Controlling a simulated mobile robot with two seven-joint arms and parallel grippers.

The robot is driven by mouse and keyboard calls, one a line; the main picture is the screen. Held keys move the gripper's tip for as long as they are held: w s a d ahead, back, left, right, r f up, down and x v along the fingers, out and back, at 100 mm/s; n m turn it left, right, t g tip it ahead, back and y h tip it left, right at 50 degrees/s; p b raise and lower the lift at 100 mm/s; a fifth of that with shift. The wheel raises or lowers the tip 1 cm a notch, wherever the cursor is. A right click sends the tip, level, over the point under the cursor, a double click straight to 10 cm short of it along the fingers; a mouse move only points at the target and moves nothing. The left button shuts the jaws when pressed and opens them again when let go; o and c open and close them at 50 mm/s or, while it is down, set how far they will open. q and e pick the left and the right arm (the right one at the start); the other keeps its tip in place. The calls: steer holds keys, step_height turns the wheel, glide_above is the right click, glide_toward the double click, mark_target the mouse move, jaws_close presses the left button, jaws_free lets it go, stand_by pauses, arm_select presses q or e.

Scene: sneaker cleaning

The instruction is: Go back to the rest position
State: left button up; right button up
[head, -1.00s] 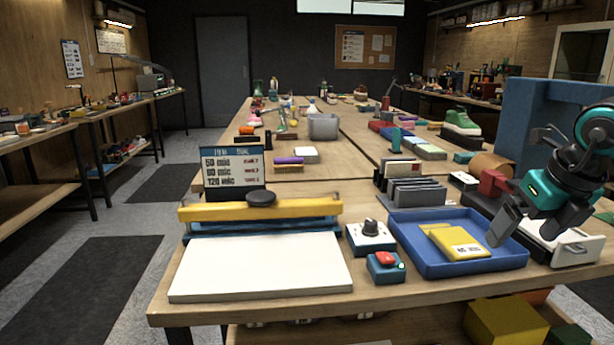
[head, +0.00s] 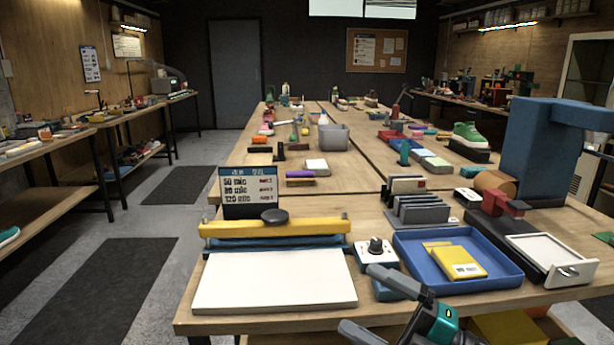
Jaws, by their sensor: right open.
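My right gripper (head: 366,300) is low at the front edge of the table, just in front of the blue tray. Its two fingers are spread apart with nothing between them. The yellow packets (head: 455,262) lie in the blue tray (head: 505,273), apart from the gripper. My left gripper is not in view.
A sealing press with a yellow bar (head: 290,229) and white plate (head: 275,280) stands left of the gripper. A dial box (head: 375,253), a grey rack (head: 420,210), a white drawer (head: 553,256) and a tall blue machine (head: 545,150) are nearby. The left aisle floor (head: 165,250) is clear.

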steer(key=s+d+f+m+h+p, duration=0.1)
steer(key=s+d+f+m+h, duration=0.1)
steer(key=s+f+m+h, duration=0.2)
steer(key=s+d+f+m+h+p, duration=0.2)
steer(key=s+f+m+h, duration=0.3)
steer(key=f+m, duration=0.6)
steer(key=s+d+f+m+h+p, duration=0.1)
steer(key=s+d+f+m+h, duration=0.3)
steer(key=f+m+h, duration=0.3)
steer(key=s+f+m, duration=0.1)
steer(key=m, duration=0.2)
steer(key=shift+d+f+t, duration=0.25)
steer(key=shift+t, duration=0.15)
steer(key=shift+s, duration=0.1)
